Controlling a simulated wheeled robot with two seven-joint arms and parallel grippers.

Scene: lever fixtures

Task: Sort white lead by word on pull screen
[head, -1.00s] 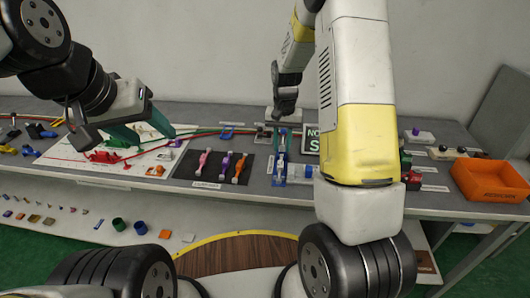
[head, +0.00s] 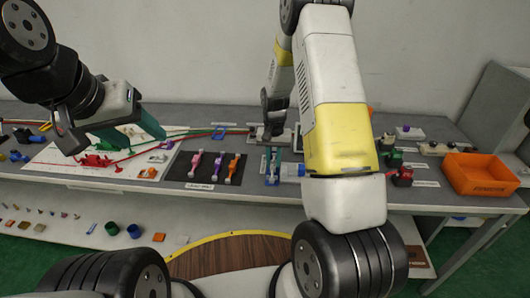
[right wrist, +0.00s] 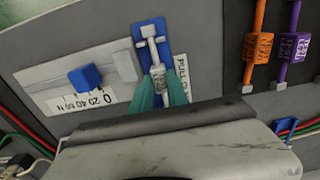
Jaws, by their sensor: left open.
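The white lead (right wrist: 159,82) has a small printed label and lies on the blue cradle (right wrist: 149,38) of the pull fixture, whose plate reads "PULL". My right gripper (right wrist: 161,86) has its teal fingers close against both sides of the lead, shut on it. In the head view the right gripper (head: 272,152) reaches down at the blue cradle, partly behind my arm. My left gripper (head: 140,128) is open and empty above the white board at the left. Pink (head: 194,165), purple (head: 217,166) and orange (head: 232,168) leads lie on the black mat (head: 203,178).
The fixture has a blue slider block (right wrist: 84,77) beside a 0-to-60 N scale (right wrist: 95,102). An orange bin (head: 482,174) stands at the right end of the table. Red and green wires (head: 205,132) run along the back. Small parts sit on the lower shelf.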

